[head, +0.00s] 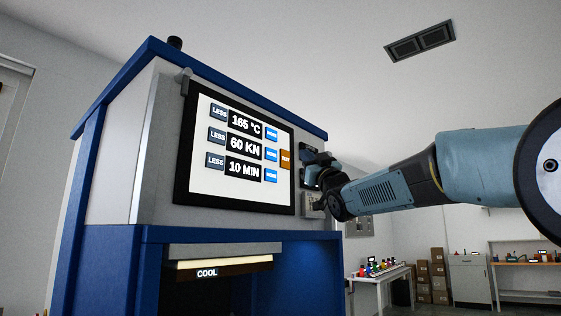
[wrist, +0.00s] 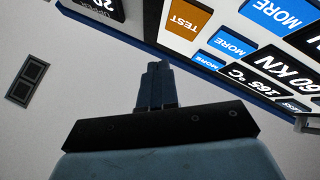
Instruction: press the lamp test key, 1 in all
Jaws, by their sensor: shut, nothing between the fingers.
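The lamp test key is an orange key marked TEST (head: 286,159) at the right edge of the press's touch screen (head: 213,184). In the wrist view the TEST key (wrist: 187,20) shows upside down, above and right of the fingertips. My gripper (head: 308,153) is shut and empty, just right of the screen in the head view. Its closed fingers (wrist: 154,68) point up toward the panel in the wrist view. A strip of the panel edge lies between fingertips and key in that view. The fingertips appear apart from the key; the exact gap cannot be told.
Blue MORE keys (head: 271,134) sit in a column close left of TEST, with grey LESS keys (head: 217,137) further left. A dark display (wrist: 100,8) lies beside the screen. The blue-framed press (head: 110,245) has an opening below, marked COOL. Open air surrounds my arm.

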